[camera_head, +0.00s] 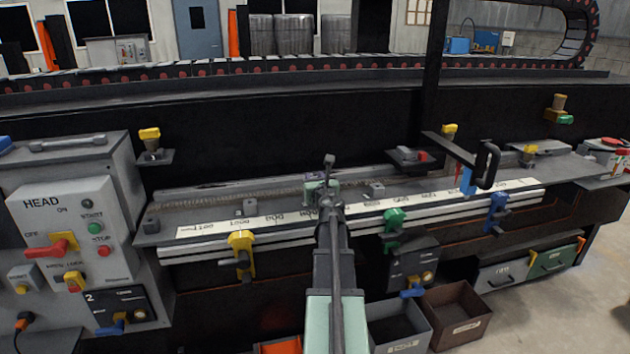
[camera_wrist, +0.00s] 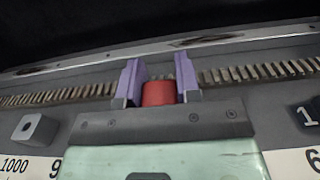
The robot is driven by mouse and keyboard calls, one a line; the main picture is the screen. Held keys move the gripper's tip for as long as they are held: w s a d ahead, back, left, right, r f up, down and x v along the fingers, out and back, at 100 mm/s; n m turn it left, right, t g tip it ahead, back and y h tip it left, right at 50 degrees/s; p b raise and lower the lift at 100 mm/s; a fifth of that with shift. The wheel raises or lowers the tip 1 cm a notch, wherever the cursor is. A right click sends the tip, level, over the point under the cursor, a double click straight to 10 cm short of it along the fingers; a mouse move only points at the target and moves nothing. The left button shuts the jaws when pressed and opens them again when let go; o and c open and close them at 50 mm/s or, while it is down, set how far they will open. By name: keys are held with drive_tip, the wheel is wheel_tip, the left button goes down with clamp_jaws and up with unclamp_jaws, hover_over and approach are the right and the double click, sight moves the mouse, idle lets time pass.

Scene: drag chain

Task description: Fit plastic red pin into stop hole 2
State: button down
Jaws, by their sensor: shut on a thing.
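The red pin (camera_wrist: 159,93) sits between the two purple fingers of my gripper (camera_wrist: 158,70) in the wrist view. The fingers are shut on it, one at each side. In the head view my gripper (camera_head: 318,180) is over the middle of the rail bench, and the pin cannot be made out there. A grey block with a hole (camera_wrist: 36,129) is at left in the wrist view, apart from the pin. A block marked 1 (camera_wrist: 308,113) is at the right edge. I cannot tell which hole is stop hole 2.
A toothed rack (camera_wrist: 260,72) runs behind the fingers. A white number scale (camera_head: 270,218) lies along the bench front. Yellow (camera_head: 241,243), green (camera_head: 393,221) and blue (camera_head: 497,204) clamps stand on the front rail. A black arm with a blue-and-black handle (camera_head: 487,164) overhangs at right.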

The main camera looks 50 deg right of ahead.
drive_tip(key=shift+f+b, duration=0.5)
drive_tip(key=shift+f, duration=0.1)
drive_tip(key=c, duration=0.7)
unclamp_jaws()
drive_tip(key=shift+r, duration=0.1)
drive_tip(key=shift+c, duration=0.2)
drive_tip(key=shift+s+a, duration=0.1)
drive_tip(key=v, duration=1)
drive_tip(key=shift+s+a, duration=0.2)
